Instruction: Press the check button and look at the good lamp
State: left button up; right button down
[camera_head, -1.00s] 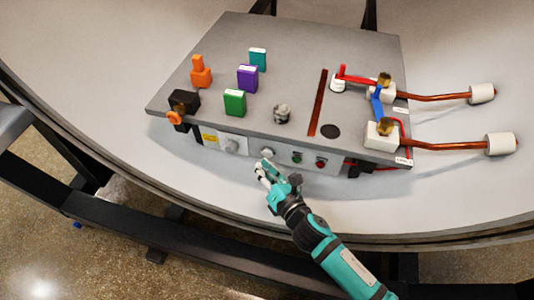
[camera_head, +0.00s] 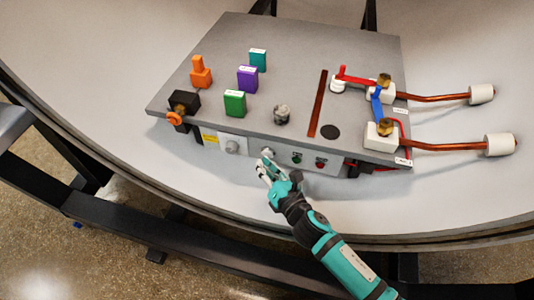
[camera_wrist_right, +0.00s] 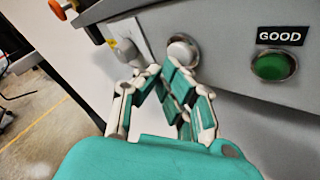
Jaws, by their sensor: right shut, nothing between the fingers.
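The check button is a round white button (camera_wrist_right: 183,51) in a metal ring on the front face of the grey box. In the head view it shows just above my fingertips (camera_head: 267,152). My right gripper (camera_wrist_right: 160,68) is shut and empty, its fingertips right at the button's lower left edge. I cannot tell whether they touch it. The good lamp (camera_wrist_right: 273,66) is a dark green dome under a "GOOD" label, right of the button. It looks unlit; in the head view it is small (camera_head: 297,159). My left gripper is not in view.
A grey knob (camera_head: 231,146) sits left of the button, and a red lamp (camera_head: 320,163) sits right of the good lamp. The grey box (camera_head: 290,50) carries coloured blocks and copper leads on a round white table (camera_head: 470,190). The table in front of the box is clear.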

jog(key=shift+w+d, duration=0.15)
jog(key=shift+w, duration=0.2)
dwell(0.8)
jog(key=shift+s, duration=0.1)
jog(key=shift+s+a, duration=0.25)
jog(key=shift+s, duration=0.45)
jog(key=shift+s+a, duration=0.25)
jog(key=shift+s, duration=0.55)
jog(key=shift+s+a, duration=0.3)
jog(key=shift+s, duration=0.45)
jog(key=shift+s+a, duration=0.25)
jog(key=shift+s, duration=0.55)
jog(key=shift+d, duration=0.1)
